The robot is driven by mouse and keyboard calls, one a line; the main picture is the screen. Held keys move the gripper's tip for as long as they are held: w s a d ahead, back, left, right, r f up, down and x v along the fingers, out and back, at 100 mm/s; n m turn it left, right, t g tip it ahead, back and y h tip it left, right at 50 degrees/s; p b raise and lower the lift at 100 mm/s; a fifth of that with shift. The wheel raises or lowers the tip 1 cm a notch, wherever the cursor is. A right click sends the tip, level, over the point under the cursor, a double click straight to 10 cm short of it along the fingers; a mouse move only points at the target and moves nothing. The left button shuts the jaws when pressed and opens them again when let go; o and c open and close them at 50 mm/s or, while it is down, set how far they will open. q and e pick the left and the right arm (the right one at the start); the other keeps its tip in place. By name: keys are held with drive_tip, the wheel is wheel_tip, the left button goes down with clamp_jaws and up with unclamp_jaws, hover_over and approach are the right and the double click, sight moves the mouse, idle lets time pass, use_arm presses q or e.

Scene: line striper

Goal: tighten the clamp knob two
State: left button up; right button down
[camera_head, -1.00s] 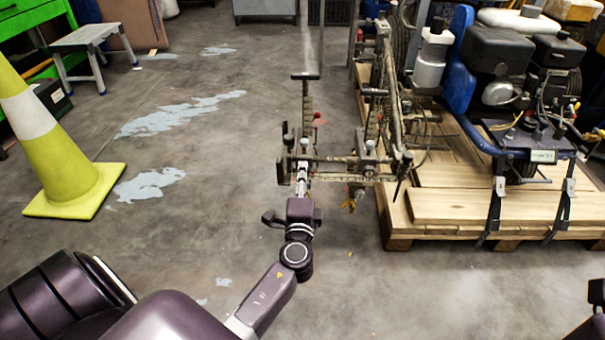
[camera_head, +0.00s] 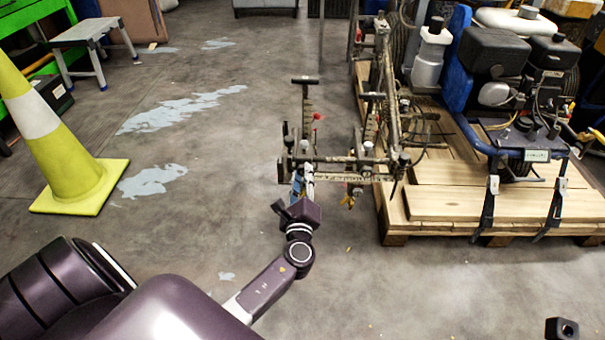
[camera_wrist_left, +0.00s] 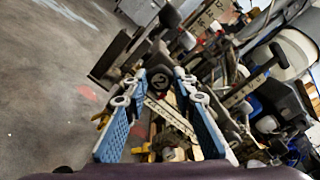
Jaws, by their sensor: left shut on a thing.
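Clamp knob two (camera_wrist_left: 159,81), a dark round knob with a pale "2" on its face, sits between the fingertips of my left gripper (camera_wrist_left: 160,87) in the left wrist view. The blue padded fingers are shut on the knob. In the head view the left gripper (camera_head: 303,180) reaches the near end of the striper's side arm (camera_head: 335,160), and the fingers largely hide the knob there. My right gripper's fingers are not in view.
The line striper (camera_head: 510,60) stands strapped on a wooden pallet (camera_head: 450,205) to the right. An upright ruled bar (camera_head: 306,105) rises just beyond my left gripper. A yellow cone (camera_head: 65,160) stands at the left. The floor between is clear.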

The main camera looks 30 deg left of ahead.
use_arm(q)
drive_tip(key=shift+m, duration=0.3)
drive_tip(key=o, duration=1.2)
drive_tip(key=shift+c, duration=0.2)
drive_tip(key=v, duration=1.2)
